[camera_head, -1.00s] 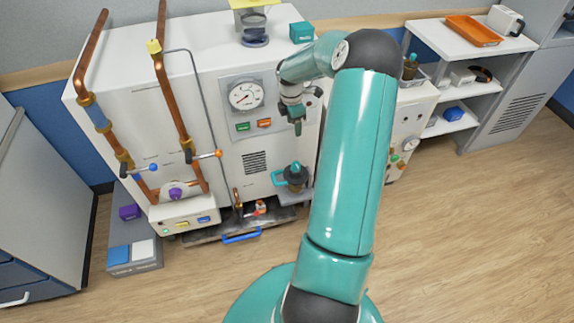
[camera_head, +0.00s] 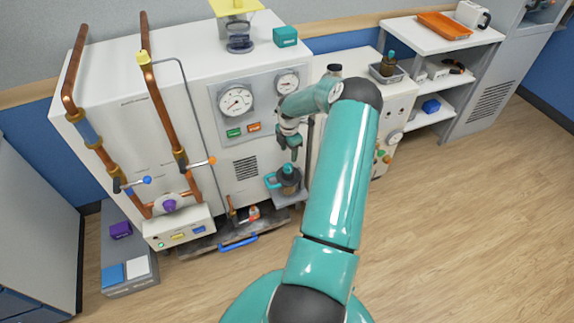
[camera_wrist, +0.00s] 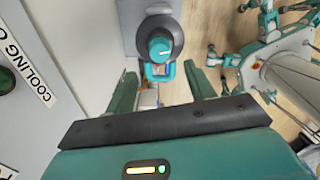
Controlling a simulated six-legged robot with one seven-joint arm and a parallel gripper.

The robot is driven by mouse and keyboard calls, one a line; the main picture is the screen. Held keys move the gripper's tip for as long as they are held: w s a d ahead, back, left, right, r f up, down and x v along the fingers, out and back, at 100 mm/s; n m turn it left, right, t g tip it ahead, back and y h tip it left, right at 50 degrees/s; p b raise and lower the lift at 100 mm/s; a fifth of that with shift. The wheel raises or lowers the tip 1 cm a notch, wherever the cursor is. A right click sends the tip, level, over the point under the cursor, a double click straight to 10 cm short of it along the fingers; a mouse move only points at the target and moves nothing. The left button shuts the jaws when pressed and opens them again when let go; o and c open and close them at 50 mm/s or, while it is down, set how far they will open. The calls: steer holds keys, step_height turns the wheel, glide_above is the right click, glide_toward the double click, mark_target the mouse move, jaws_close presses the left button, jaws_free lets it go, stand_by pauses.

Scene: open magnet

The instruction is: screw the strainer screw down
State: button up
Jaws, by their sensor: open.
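The strainer (camera_head: 289,184) is a dark round body with a teal side handle, sitting on a grey bracket at the lower right of the white machine's front. Its teal screw knob (camera_head: 287,170) is on top. In the wrist view the knob (camera_wrist: 160,48) shows from above, with a small pointer mark, over the dark body. My gripper (camera_head: 291,153) hangs just above the knob, pointing down. In the wrist view my gripper (camera_wrist: 160,72) is open and empty, its fingers spread below the knob in the picture, apart from it. The teal handle shows between the fingertips.
Copper pipes (camera_head: 158,95) with lever valves run down the machine's left front. Gauges (camera_head: 236,101) are above my gripper. A tray with a blue handle (camera_head: 238,242) lies low by the floor. A shelf (camera_head: 450,48) stands at right. Open wooden floor lies in front.

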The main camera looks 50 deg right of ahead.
mark_target(288, 165)
step_height(288, 165, down, 8)
steer(key=shift+w+f, duration=0.1)
steer(key=shift+f, duration=0.05)
steer(key=c, duration=1)
steer(key=shift+o, duration=0.2)
